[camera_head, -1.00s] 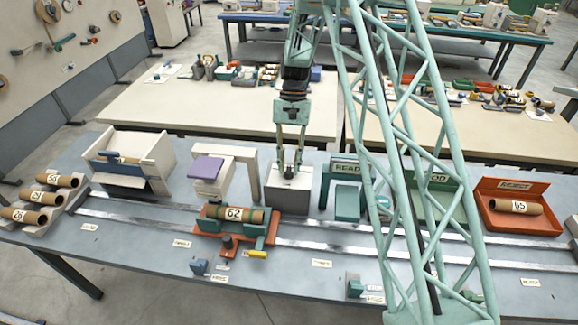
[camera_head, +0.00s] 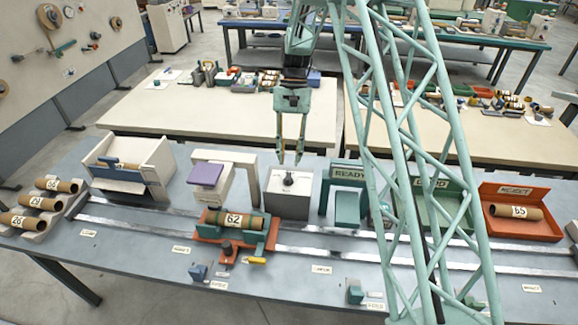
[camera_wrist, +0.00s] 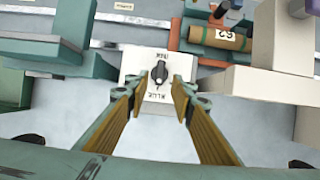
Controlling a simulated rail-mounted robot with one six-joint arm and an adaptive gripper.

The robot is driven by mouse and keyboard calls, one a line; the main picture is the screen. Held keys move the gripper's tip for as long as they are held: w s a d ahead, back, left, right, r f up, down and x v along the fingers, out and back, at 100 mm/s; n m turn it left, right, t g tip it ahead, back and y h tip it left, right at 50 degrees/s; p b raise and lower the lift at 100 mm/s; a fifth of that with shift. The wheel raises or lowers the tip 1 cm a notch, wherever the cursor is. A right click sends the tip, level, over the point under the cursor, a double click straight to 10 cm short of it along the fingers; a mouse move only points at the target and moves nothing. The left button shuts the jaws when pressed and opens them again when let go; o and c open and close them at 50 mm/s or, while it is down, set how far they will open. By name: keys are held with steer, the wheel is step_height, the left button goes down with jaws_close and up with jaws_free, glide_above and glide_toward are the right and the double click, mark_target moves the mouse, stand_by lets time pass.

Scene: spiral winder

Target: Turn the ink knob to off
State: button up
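The ink knob is a small dark knob on top of a pale grey box (camera_head: 288,206) in the head view. In the wrist view the knob (camera_wrist: 159,75) stands on a white plate (camera_wrist: 150,60) with an upside-down label reading BLUE below it and another label above it. The knob's long side lies roughly along the line between these two labels; I cannot tell which end is its pointer. My gripper (camera_head: 290,160) hangs over the box, apart from the knob. In the wrist view its fingers (camera_wrist: 156,93) are spread, with nothing between them.
A tube marked 62 (camera_head: 234,219) lies in a red and green carriage (camera_head: 262,240) at front left. A white and purple machine (camera_head: 209,180) stands left of the box, and a green READY stand (camera_head: 347,173) right of it. A red REJECT tray (camera_head: 541,226) holds tube 65.

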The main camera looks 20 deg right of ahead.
steer(key=v, duration=0.6)
steer(key=shift+r, duration=0.15)
stand_by(0.3)
steer(key=s+a+r+n+t+h+b, duration=0.15)
steer(key=s+r+t+b, duration=0.35)
steer(key=s+r, duration=1.65)
steer(key=s+f+n+t+b, duration=0.2)
steer(key=s+b, duration=0.4)
steer(key=s, duration=2.2)
steer(key=shift+s+a+f+n+t, duration=0.3)
steer(key=shift+s+f+n+t, duration=0.05)
steer(key=shift+n+t, duration=0.3)
